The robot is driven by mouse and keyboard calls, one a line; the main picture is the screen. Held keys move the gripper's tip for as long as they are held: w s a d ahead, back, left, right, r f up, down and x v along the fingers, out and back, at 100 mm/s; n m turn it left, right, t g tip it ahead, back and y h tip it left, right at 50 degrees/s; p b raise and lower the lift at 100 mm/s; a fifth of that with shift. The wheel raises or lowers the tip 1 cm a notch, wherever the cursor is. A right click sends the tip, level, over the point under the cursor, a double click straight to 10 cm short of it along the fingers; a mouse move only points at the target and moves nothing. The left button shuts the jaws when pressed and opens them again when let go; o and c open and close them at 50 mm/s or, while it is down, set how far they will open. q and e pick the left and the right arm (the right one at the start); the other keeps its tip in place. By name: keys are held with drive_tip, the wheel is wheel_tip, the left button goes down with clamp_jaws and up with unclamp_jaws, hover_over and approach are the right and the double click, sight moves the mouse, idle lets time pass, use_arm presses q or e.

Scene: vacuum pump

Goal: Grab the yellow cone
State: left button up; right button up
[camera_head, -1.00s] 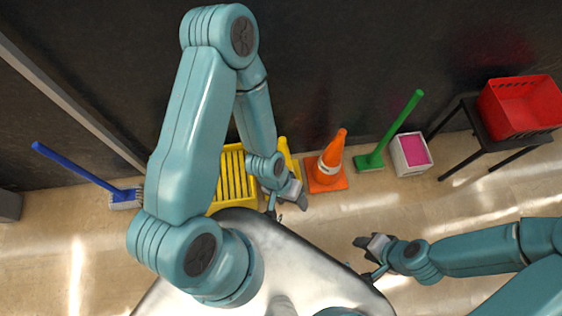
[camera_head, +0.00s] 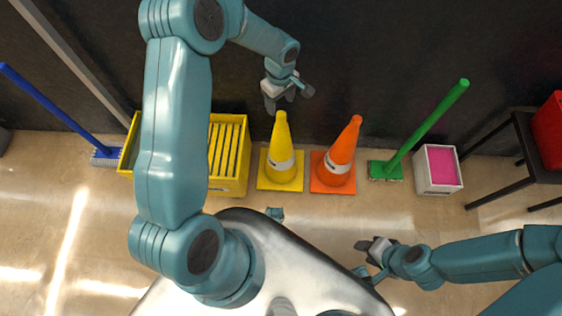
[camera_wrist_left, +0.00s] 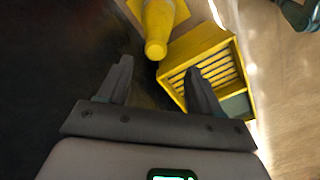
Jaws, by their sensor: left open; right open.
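The yellow cone (camera_head: 282,155) stands upright on the floor near the dark wall, with a white band around it. In the left wrist view its tip (camera_wrist_left: 156,46) points toward my left gripper, ahead of the gap between the fingers. My left gripper (camera_head: 281,104) is open and empty, above the cone's tip in the head view; the wrist view shows its two spread fingers (camera_wrist_left: 157,80). The gripper and the cone appear apart. My right gripper (camera_head: 368,256) is open and empty, low at the right, away from the cone.
An orange cone (camera_head: 337,160) stands close to the right of the yellow one. A yellow slatted box (camera_head: 228,188) stands to its left. Farther right are a green broom (camera_head: 428,127), a white bin (camera_head: 435,183) and a black table (camera_head: 519,150). A blue broom (camera_head: 55,108) leans at left.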

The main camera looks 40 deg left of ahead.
sight(281, 113)
use_arm(q)
wheel_tip(281, 113, down, 5)
drive_tip(key=shift+w+b, duration=0.1)
drive_tip(key=shift+b, duration=0.25)
drive_tip(key=f, duration=0.2)
drive_tip(key=f+b, duration=0.1)
drive_tip(key=f, duration=0.2)
drive_tip(key=shift+w+f, duration=0.25)
drive_tip(key=shift+f, duration=0.05)
clamp_jaws()
drive_tip(key=shift+r, duration=0.1)
idle(0.7)
